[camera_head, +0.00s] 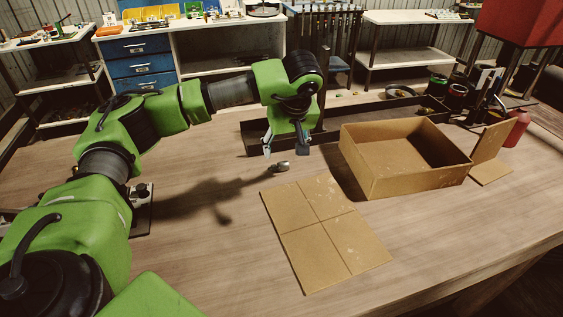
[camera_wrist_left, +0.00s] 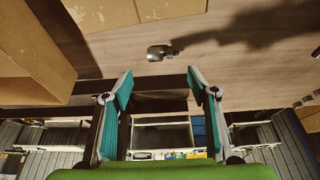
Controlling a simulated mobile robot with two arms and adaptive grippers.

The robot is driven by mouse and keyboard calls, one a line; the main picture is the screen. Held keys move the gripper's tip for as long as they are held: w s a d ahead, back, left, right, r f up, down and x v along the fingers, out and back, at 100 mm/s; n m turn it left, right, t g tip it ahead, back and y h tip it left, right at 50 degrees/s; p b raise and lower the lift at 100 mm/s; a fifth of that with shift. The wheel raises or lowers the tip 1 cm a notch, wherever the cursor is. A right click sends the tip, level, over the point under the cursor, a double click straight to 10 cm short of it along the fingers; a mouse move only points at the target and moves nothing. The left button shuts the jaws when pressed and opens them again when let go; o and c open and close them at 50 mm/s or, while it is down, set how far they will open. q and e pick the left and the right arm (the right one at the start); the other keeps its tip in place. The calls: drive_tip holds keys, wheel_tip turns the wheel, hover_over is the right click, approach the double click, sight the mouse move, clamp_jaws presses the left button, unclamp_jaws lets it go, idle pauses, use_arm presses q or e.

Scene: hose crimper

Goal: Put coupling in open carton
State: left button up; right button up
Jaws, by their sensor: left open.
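The coupling (camera_head: 279,167) is a small metallic piece lying on the wooden table, with a wide end and a narrower stub. It also shows in the left wrist view (camera_wrist_left: 160,52), beyond the fingertips. My left gripper (camera_head: 285,147) hangs above and just behind the coupling, pointing down. In the wrist view its two fingers (camera_wrist_left: 160,78) are spread apart with nothing between them. The open carton (camera_head: 415,182) stands to the right of the gripper, its top open and its visible inside empty. Its cardboard side also shows in the wrist view (camera_wrist_left: 35,45). My right gripper is not in view.
A flat creased cardboard sheet (camera_head: 322,232) lies in front of the coupling. A long dark tray (camera_head: 350,118) runs behind the gripper and carton. A cardboard piece (camera_head: 490,155) and red bottle (camera_head: 517,128) stand right of the carton. The table's left middle is mostly clear.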

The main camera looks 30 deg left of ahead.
sight(280, 163)
use_arm(q)
drive_tip(key=x, duration=0.3)
drive_tip(key=shift+a, duration=0.1)
drive_tip(key=shift+p+x, duration=0.65)
drive_tip(key=shift+x, duration=0.3)
drive_tip(key=p+x, duration=0.1)
drive_tip(key=x, duration=0.2)
drive_tip(key=shift+w+a+f, duration=0.15)
drive_tip(key=shift+a+f, duration=0.05)
drive_tip(key=shift+f, duration=0.05)
drive_tip(key=shift+w+a+f+p, duration=0.1)
drive_tip(key=shift+f+p, duration=0.2)
drive_tip(key=shift+f, duration=0.05)
drive_tip(key=c, duration=1)
drive_tip(key=shift+c, duration=0.2)
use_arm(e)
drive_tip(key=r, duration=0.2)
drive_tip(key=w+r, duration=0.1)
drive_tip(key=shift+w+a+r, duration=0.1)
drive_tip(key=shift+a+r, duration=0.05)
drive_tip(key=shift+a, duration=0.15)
